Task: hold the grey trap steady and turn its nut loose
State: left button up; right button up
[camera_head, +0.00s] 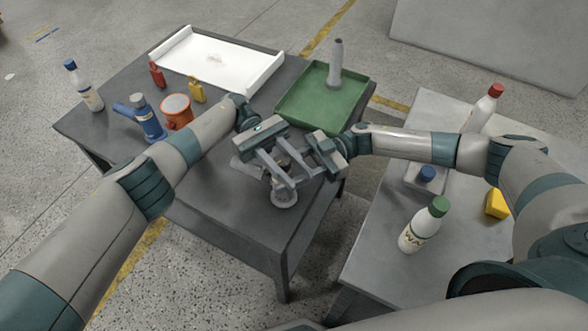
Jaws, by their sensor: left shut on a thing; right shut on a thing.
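The grey trap (284,199) stands on the dark grey table near its front right part. Its round pale lower end shows below the fingers; most of its upper part is hidden. My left gripper (291,176) comes from behind left, its long fingers shut on the trap. My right gripper (288,171) comes from the right, its fingers also shut on the trap and crossing the left ones. Fingers cover the nut, so I cannot tell which gripper is on it.
The dark table (225,215) has free room in front. A side table (375,245) holds bottles at right.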

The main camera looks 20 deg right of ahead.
pick_arm(q)
jog(key=o, duration=1.1)
jog(key=shift+w, duration=0.1)
jog(key=shift+c, duration=0.2)
notch_tip(320, 180, up, 10)
